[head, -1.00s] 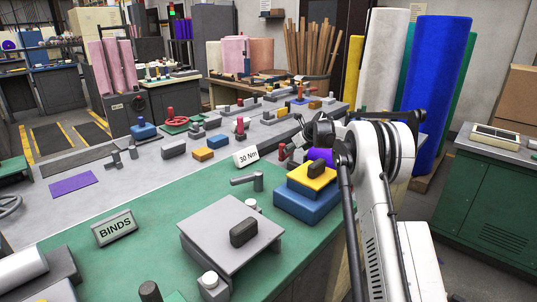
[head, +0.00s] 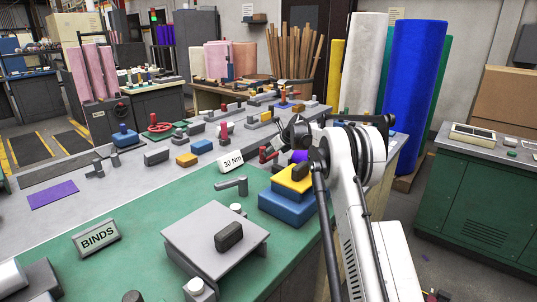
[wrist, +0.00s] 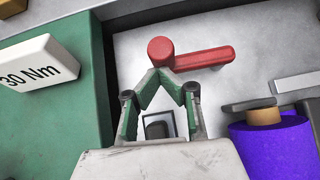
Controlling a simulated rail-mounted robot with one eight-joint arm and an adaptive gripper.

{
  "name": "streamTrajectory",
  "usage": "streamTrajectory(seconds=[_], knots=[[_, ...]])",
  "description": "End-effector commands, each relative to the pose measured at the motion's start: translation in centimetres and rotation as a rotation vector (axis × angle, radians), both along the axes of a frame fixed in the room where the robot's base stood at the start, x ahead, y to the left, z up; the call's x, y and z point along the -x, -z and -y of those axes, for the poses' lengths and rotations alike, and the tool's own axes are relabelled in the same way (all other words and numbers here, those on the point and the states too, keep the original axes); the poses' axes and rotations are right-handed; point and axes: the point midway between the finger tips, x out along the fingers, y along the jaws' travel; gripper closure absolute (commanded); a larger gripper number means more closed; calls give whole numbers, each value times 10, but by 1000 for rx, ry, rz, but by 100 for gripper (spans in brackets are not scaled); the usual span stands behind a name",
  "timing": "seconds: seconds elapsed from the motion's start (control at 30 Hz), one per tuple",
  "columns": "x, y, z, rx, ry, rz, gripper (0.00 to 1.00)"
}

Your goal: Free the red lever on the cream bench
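The red lever (wrist: 205,58) lies on the pale bench (wrist: 240,25) in the wrist view, with its round hub (wrist: 160,50) at the left end and its arm pointing right. It also shows small in the head view (head: 268,153), to the left of my arm. My gripper (wrist: 166,78) is at the near side of the hub. Its two green-grey fingers slant inward, and their tips sit close together against or just below the hub. Whether they touch or grip it cannot be made out. My fingers cover the hub's lower part.
The white "30 Nm" sign (wrist: 38,62) stands on the green mat (wrist: 70,110) left of my gripper. A purple roll (wrist: 280,148) with a tan piece is at right. In the head view, yellow and blue blocks (head: 285,208) stand near my arm, and a grey plate (head: 190,235) is in front.

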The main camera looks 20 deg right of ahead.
Motion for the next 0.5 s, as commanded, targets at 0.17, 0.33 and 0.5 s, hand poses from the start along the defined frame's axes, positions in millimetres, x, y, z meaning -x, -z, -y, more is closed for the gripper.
streamTrajectory(seconds=[0.17, 0.33, 0.5], knots=[[3, -1, -2, -3, -3, 2, 100], [20, 1, 4, -2, -3, 1, 100], [44, -7, 11, -1, -4, 1, 100]])
